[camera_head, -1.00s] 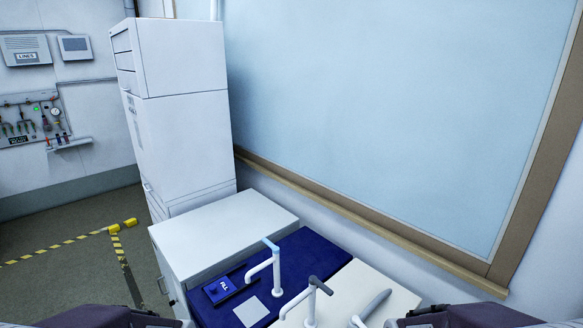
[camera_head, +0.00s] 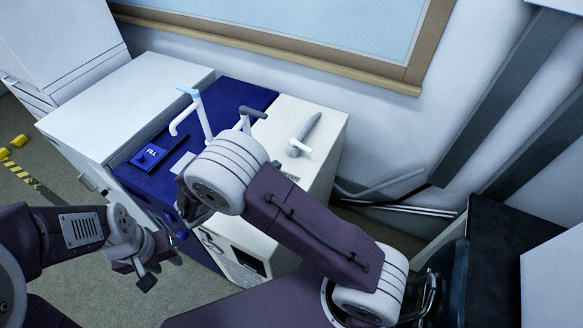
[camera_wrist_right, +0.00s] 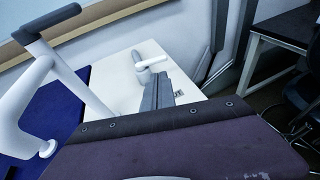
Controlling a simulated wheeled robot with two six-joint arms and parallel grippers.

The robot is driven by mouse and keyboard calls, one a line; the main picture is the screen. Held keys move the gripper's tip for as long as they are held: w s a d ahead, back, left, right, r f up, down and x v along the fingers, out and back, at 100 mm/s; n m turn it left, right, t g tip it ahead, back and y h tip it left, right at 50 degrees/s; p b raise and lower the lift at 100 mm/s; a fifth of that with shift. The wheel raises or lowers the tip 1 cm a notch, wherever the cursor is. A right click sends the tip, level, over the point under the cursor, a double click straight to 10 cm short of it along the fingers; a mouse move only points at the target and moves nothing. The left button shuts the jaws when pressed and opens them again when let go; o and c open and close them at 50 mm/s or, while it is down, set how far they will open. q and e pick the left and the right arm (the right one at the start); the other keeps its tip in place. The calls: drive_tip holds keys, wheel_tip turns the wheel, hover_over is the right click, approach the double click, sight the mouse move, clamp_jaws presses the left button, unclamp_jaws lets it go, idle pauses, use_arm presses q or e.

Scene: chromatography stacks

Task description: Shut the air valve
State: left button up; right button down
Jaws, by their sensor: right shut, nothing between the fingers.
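Three fittings stand on the bench in the head view: a white tap with a light-blue top (camera_head: 196,112), a white tap with a dark-grey top (camera_head: 246,118), and a low white fitting with a grey lever (camera_head: 306,132). No readable label marks which one is the air valve. My right gripper (camera_wrist_right: 157,88) is shut and empty in the right wrist view. The low white fitting (camera_wrist_right: 150,63) lies beyond its fingertips, with no clear contact. In the head view my right arm's white joint largely hides this gripper. My left gripper (camera_head: 147,268) hangs low at left, apart from the fittings; its jaw gap is unclear.
A blue panel (camera_head: 232,92) with a small blue box (camera_head: 152,155) lies between a white cabinet (camera_head: 125,95) and the pale bench top (camera_head: 325,125). A wall with a framed window stands behind. A dark table (camera_head: 500,235) is at right. Floor shows at left.

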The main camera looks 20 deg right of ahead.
sight(306, 150)
drive_tip(key=shift+s+a+f+n+t, duration=0.15)
drive_tip(key=shift+s+a+f+n, duration=0.15)
drive_tip(key=shift+a+f, duration=0.2)
drive_tip(key=shift+s+a+f+n+t, duration=0.15)
drive_tip(key=shift+s+a+f+n, duration=0.1)
drive_tip(key=shift+a+f, duration=0.25)
drive_tip(key=shift+s, duration=0.15)
drive_tip(key=shift+d+r, duration=0.1)
drive_tip(key=shift+d, duration=0.2)
drive_tip(key=x, duration=0.4)
drive_tip(key=p+x, duration=0.1)
drive_tip(key=x, duration=0.8)
drive_tip(key=shift+w+d+r, duration=0.3)
drive_tip(key=shift+w, duration=0.15)
use_arm(q)
drive_tip(key=shift+s+d+r, duration=0.2)
drive_tip(key=shift+d+r, duration=0.1)
drive_tip(key=shift+d, duration=0.05)
use_arm(e)
drive_tip(key=shift+d, duration=0.1)
drive_tip(key=shift+w+d, duration=0.2)
drive_tip(key=shift+d, duration=0.6)
drive_tip(key=shift+s+a+r, duration=0.1)
drive_tip(key=shift+r, duration=0.1)
use_arm(q)
drive_tip(key=shift+s+a+f, duration=0.15)
drive_tip(key=shift+a+f, duration=0.1)
drive_tip(key=shift+a, duration=0.05)
